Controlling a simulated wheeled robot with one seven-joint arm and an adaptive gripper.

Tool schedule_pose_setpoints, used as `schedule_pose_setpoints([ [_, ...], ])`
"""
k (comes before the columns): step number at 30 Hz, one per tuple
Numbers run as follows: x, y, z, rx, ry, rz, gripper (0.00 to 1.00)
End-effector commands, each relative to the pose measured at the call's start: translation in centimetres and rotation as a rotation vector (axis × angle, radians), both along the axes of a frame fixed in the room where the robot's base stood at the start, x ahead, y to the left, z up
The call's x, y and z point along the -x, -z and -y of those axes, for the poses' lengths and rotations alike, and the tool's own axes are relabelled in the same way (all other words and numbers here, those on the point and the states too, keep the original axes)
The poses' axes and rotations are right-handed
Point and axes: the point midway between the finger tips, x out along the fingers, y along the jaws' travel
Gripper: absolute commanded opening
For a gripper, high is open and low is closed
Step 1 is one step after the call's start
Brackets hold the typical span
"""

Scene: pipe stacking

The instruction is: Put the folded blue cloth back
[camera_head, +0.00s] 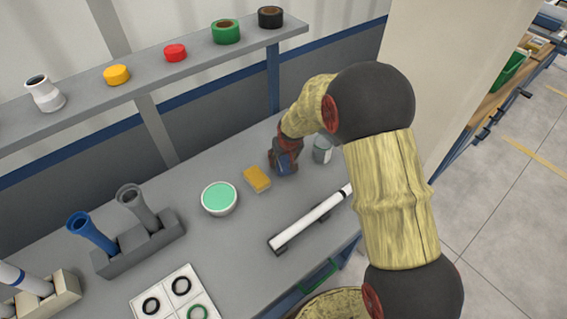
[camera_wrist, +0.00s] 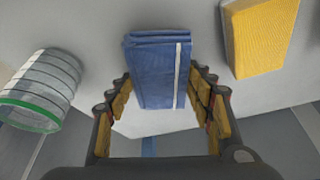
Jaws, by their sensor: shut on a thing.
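The folded blue cloth (camera_wrist: 160,68) is in the middle of the wrist view, with a white stripe down one side. My gripper (camera_wrist: 165,95) has a finger on each side of it and is shut on it. In the head view my gripper (camera_head: 283,165) is over the grey table (camera_head: 235,245), between the yellow sponge and the grey jar. The cloth (camera_head: 286,162) shows there only as a small dark blue patch, mostly hidden by my gripper. I cannot tell whether the cloth touches the table.
A yellow sponge (camera_head: 257,179) and a bowl of green content (camera_head: 219,198) stand to the left. A grey jar (camera_head: 322,149) stands close on the right. The shelf (camera_head: 140,77) behind holds tape rolls.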

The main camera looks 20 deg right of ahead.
Motion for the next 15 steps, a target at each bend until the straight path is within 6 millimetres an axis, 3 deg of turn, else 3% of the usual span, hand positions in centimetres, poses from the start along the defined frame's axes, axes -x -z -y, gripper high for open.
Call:
schedule_pose_setpoints([
  [1,0.09,1.23,-0.01,0.000,0.000,-0.003,0.29],
  [3,0.08,1.74,-0.02,0.000,0.000,-0.002,0.29],
  [14,0.06,1.91,-0.02,0.000,0.000,-0.001,0.29],
  [15,0.07,1.91,-0.02,0.000,0.000,-0.001,0.53],
])
